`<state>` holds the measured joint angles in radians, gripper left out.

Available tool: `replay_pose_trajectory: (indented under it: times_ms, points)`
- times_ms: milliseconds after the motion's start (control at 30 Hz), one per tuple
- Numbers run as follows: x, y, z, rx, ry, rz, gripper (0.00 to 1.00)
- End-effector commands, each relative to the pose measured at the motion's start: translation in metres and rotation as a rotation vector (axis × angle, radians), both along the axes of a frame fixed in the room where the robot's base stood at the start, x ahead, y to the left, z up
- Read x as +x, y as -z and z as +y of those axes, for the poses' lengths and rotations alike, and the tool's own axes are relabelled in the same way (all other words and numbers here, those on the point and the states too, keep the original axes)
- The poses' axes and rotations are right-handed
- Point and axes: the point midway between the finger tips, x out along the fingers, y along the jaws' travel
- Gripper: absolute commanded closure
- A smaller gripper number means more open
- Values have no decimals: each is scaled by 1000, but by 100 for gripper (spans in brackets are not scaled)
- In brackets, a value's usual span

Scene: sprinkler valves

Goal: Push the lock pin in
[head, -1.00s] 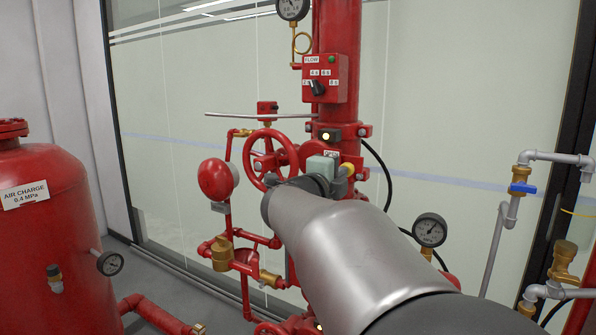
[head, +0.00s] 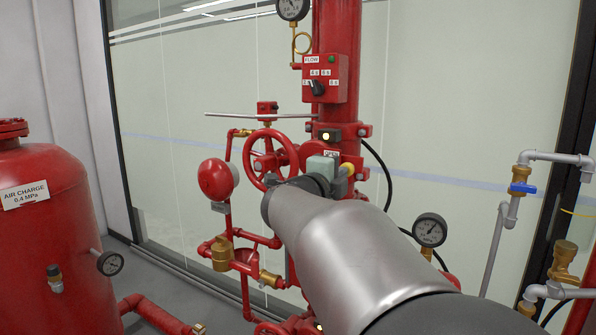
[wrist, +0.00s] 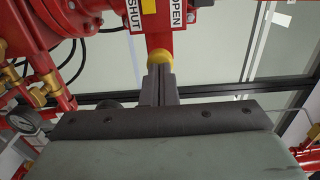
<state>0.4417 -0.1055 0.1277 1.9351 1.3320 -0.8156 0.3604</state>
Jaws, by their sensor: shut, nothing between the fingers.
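A yellow round knob, which looks like the head of the lock pin (wrist: 160,57), sits at the end of a red part below the SHUT and OPEN labels in the wrist view. It also shows in the head view (head: 347,169), just right of the grey-green box on my wrist. My gripper (wrist: 160,73) is shut and empty. Its fingertips are right at the knob's face and overlap its lower edge in the picture; I cannot tell whether they touch. The pin's shaft is hidden, so its depth does not show.
A red handwheel (head: 270,160) stands just left of my wrist. A red pipe column (head: 336,50) with a FLOW switch box (head: 325,79) rises behind it. A pressure gauge (head: 429,230) is at right. A red tank (head: 45,245) stands at far left.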

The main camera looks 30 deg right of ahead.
Motion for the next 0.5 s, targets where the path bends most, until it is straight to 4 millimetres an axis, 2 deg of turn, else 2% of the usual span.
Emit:
replay_pose_trajectory:
  times_ms: [500]
  points:
    - [6, 0, -13, 0, 1, 0, 100]
